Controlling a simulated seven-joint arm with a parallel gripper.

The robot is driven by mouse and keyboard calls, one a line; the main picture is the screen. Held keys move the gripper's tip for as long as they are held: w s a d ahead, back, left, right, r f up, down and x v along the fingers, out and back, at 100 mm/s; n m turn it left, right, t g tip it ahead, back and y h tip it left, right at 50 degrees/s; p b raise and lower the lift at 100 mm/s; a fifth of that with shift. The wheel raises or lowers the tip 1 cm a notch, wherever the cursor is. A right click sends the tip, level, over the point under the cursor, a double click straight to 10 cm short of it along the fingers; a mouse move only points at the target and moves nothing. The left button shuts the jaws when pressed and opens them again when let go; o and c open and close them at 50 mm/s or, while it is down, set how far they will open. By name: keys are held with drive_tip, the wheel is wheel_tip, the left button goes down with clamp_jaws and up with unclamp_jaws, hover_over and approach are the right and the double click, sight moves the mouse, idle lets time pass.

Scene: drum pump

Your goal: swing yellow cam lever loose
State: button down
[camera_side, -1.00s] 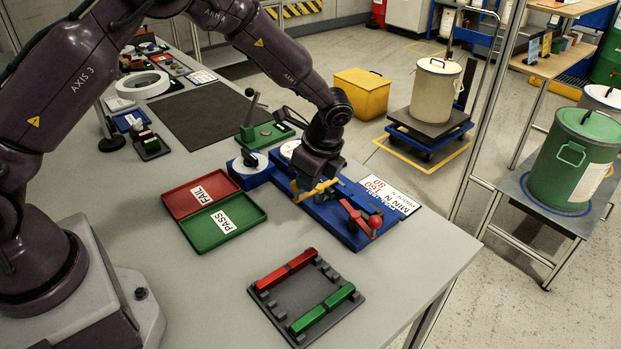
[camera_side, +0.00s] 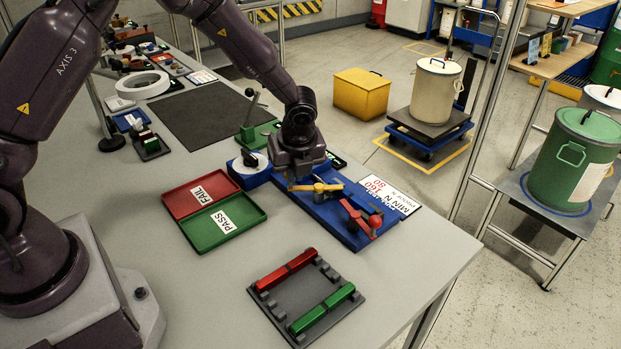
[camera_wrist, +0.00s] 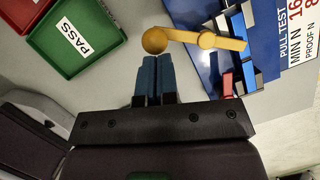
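The yellow cam lever (camera_side: 318,187) lies across the left part of the blue fixture (camera_side: 345,238), near a red lever (camera_side: 357,217). In the wrist view the lever (camera_wrist: 180,36) runs almost level, with its ball knob at the left, past the fixture's edge, and its round pivot at the right. My gripper (camera_wrist: 155,57) has its two blue-grey fingers together, with nothing seen between them. The fingertips are right at the knob's near side; I cannot tell if they touch it. In the side view the fingertips of my gripper (camera_side: 296,180) are mostly hidden.
The red FAIL tray (camera_side: 180,205) and green PASS tray (camera_side: 245,222) stand left of the fixture. A dark rack (camera_side: 300,290) with red and green bars lies in front. A PULL TEST sign (camera_side: 392,193) is at the right. The table between trays and rack is clear.

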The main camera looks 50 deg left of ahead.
drive_tip(key=m, duration=0.1)
drive_tip(key=a+m, duration=0.1)
drive_tip(key=m+t, duration=0.1)
drive_tip(key=shift+w+a+m+h, duration=0.3)
drive_tip(key=shift+a+m, duration=0.1)
drive_tip(key=m, duration=0.1)
drive_tip(key=a+m, duration=0.1)
drive_tip(key=shift+w+m+h, duration=0.3)
drive_tip(key=shift+w, duration=0.1)
drive_tip(key=shift+w+a, duration=0.1)
drive_tip(key=shift+w, duration=0.05)
drive_tip(key=shift+w+a, duration=0.1)
drive_tip(key=s+d+r, duration=0.4)
drive_tip(key=s+r, duration=0.1)
drive_tip(key=r, duration=0.5)
drive_tip(key=shift+s+d+r, duration=0.15)
drive_tip(key=shift+r, duration=0.05)
